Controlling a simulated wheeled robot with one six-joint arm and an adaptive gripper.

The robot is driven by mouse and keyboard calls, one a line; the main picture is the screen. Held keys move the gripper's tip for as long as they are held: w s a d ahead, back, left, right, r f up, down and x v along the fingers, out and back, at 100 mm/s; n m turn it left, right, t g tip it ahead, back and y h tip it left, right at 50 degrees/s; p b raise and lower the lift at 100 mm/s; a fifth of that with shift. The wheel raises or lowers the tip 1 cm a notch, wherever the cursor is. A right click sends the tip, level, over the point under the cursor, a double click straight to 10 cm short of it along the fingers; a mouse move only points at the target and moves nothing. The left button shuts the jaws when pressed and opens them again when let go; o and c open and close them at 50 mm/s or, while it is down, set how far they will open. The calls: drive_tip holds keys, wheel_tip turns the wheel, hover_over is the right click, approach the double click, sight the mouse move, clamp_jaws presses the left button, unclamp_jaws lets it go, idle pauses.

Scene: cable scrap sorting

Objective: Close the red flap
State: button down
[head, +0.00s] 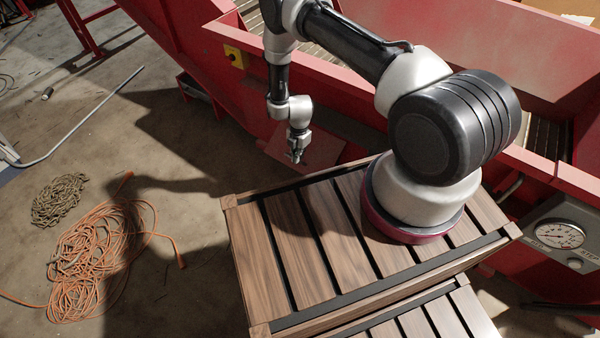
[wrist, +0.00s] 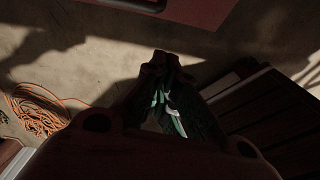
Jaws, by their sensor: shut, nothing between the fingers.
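The red flap (head: 326,149) is a flat red panel that sticks out from the side of the red machine, just beyond the wooden slatted crate. It looks swung out from the machine's wall. My gripper (head: 296,158) points down, shut and empty, in front of the flap's left part; whether it touches the flap I cannot tell. In the wrist view my gripper (wrist: 160,58) shows dark, its fingers together, with floor beyond it. A red surface shows at the top of that view; I cannot tell whether it is the flap.
The wooden slatted crate (head: 284,250) stands under my arm's base. An orange cable heap (head: 95,262) and a brown chain-like coil (head: 59,200) lie on the floor at left.

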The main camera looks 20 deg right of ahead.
drive_tip(key=n, duration=0.1)
hover_over(299, 171)
drive_tip(key=s+a, duration=0.2)
drive_tip(key=s, duration=0.2)
wheel_tip(299, 171, down, 10)
drive_tip(key=f, duration=0.1)
drive_tip(key=shift+w+d+f, duration=0.3)
drive_tip(key=shift+d+f, duration=0.15)
drive_tip(key=shift+f, duration=0.25)
drive_tip(key=shift+w+d+f, duration=0.2)
drive_tip(key=shift+d+f, duration=0.05)
drive_tip(key=shift+f, duration=0.2)
